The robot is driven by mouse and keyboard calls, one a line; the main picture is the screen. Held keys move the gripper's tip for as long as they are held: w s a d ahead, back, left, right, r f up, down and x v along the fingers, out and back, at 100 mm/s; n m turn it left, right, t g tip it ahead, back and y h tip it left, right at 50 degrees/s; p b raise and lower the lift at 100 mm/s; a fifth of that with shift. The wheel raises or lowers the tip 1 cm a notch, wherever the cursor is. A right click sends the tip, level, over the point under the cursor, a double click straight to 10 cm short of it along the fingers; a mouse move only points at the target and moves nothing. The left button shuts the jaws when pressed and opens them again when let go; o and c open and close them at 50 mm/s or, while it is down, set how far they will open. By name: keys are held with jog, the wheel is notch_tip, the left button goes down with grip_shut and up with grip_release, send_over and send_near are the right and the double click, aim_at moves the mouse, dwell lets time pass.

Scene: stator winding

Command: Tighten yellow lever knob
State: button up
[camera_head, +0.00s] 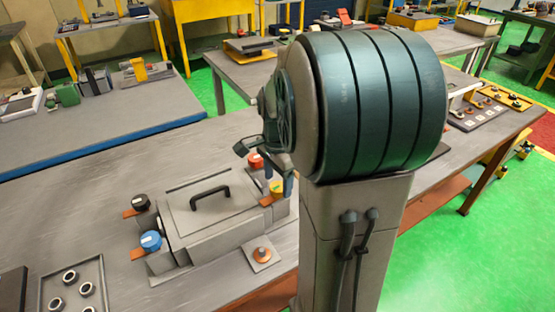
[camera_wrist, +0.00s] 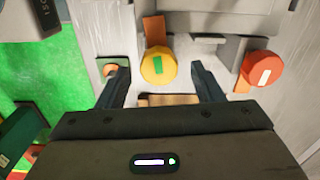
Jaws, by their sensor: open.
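The yellow lever knob (camera_wrist: 158,68) is round with a green mark and sits at the end of an orange lever. In the wrist view it lies between and just beyond the tips of my gripper (camera_wrist: 157,75). My gripper is open, with nothing between its fingers. In the head view the yellow knob (camera_head: 277,187) is at the right end of the grey machine (camera_head: 205,213), partly behind my gripper (camera_head: 280,183). My arm hides part of that area.
A red knob (camera_wrist: 262,68) is close to the right finger. A black knob (camera_head: 141,202) and a blue knob (camera_head: 151,241) are on the machine's left side. A black handle (camera_head: 210,196) tops the machine. A tray of rings (camera_head: 99,270) stands at the lower left.

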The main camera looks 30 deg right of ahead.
aim_at(278, 186)
notch_tip(278, 186, up, 13)
dwell(0.3)
dwell(0.4)
jog(key=s+a+f+n+t, duration=0.3)
jog(key=s+a+f+n, duration=0.6)
jog(key=n, duration=0.7)
jog(key=s+a, duration=0.2)
jog(key=s, duration=0.1)
jog(key=shift+a+n, duration=0.3)
